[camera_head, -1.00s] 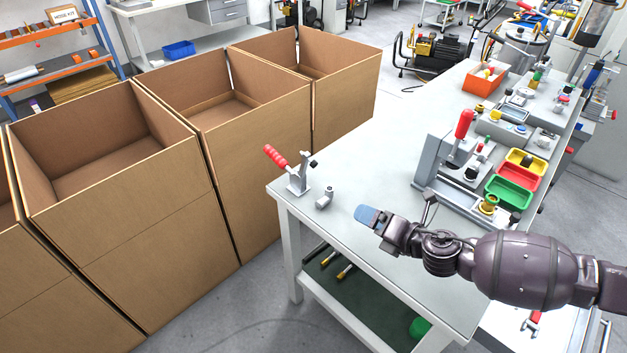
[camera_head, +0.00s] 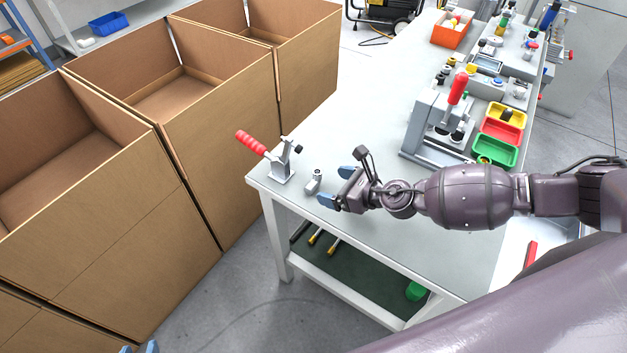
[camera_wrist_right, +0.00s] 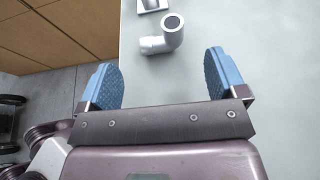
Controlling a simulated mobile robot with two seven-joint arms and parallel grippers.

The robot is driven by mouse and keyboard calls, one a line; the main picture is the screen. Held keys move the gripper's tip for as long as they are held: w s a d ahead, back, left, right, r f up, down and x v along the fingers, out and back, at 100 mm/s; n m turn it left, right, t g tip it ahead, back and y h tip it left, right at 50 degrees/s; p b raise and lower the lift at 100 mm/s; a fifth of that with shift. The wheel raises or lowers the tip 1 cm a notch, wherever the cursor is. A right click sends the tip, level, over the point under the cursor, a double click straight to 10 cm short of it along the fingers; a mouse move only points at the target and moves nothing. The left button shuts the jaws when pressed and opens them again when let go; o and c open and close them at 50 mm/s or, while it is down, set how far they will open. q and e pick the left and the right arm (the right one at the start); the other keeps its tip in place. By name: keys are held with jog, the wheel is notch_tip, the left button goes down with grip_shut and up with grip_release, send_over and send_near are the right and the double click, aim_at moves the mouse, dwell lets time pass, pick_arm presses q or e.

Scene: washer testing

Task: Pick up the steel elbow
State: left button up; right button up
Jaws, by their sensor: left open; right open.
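The steel elbow (camera_head: 313,181) is a small grey bent pipe lying on the workbench, just right of the red-handled toggle clamp. In the right wrist view the elbow (camera_wrist_right: 166,38) lies beyond the fingertips, with its round open end facing up. My right gripper (camera_head: 337,186) is open and empty above the bench, just right of the elbow. Its blue finger pads are spread apart in the right wrist view (camera_wrist_right: 162,72), and the elbow lies roughly in line with the gap. My left gripper (camera_head: 140,348) shows only as blue fingertips at the bottom edge.
The toggle clamp (camera_head: 283,163) stands at the bench corner beside the elbow. Large cardboard boxes (camera_head: 215,150) line the left. A grey press (camera_head: 435,130) and coloured bins (camera_head: 498,130) stand further back on the bench (camera_head: 340,110). The bench between clamp and press is mostly clear.

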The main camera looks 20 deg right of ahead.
aim_at(311, 180)
jog(key=shift+b+x, duration=0.4)
jog(key=shift+x, duration=3.15)
jog(key=shift+r, duration=0.1)
jog(key=shift+c, duration=0.3)
jog(key=c, duration=1)
